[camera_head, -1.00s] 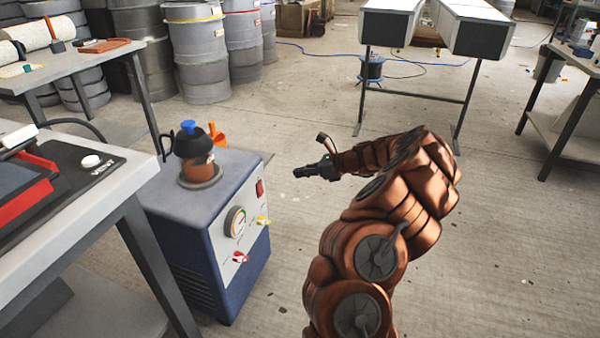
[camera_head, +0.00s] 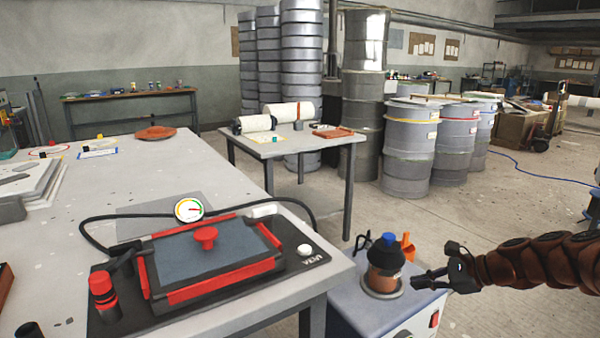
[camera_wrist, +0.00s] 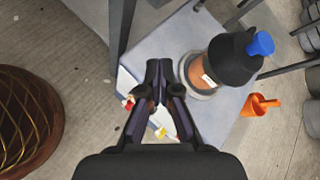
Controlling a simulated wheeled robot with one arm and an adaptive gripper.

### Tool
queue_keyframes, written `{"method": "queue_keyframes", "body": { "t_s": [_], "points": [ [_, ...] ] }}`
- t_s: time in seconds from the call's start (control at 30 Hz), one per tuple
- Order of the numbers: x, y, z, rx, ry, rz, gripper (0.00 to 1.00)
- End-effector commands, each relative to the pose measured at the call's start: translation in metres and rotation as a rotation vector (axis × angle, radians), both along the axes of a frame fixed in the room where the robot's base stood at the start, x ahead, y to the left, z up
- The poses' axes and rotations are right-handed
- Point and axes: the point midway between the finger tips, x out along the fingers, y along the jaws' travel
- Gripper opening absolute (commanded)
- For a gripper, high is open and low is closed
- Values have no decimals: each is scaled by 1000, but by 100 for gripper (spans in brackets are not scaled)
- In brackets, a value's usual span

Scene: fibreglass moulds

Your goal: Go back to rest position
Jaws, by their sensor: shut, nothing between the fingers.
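My gripper (camera_head: 430,279) is at the right of the head view, at the end of my copper-coloured arm, pointing left. Its fingers are shut and empty. It is just right of a pump unit (camera_head: 362,306) with a blue and grey body. On top of the unit stands a brown jar with a black top and blue knob (camera_head: 386,266). An orange funnel (camera_head: 408,246) is beside the jar. In the wrist view the shut fingertips (camera_wrist: 165,69) lie over the unit's top edge, left of the jar (camera_wrist: 200,72). The fingers look apart from the jar.
A workbench (camera_head: 75,235) at left holds a red-framed vacuum box (camera_head: 215,255) with a gauge (camera_head: 188,209). Behind is a small table (camera_head: 345,143) with white rolls. Grey drums (camera_head: 410,150) stand at the back. Open floor lies at right, beyond my arm.

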Motion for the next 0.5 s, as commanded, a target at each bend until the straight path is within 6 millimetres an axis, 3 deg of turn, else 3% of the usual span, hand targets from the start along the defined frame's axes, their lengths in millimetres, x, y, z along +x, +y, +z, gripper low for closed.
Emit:
{"method": "queue_keyframes", "body": {
  "t_s": [0.03, 0.2, 0.4, 0.5],
  "points": [
    [-11, 25, 29, -42, -24, 80, 0],
    [-54, 88, 73, -187, -91, 330, 0],
    [-116, 139, 113, -355, -161, 612, 0],
    [-148, 154, 129, -436, -188, 746, 0]
  ]
}}
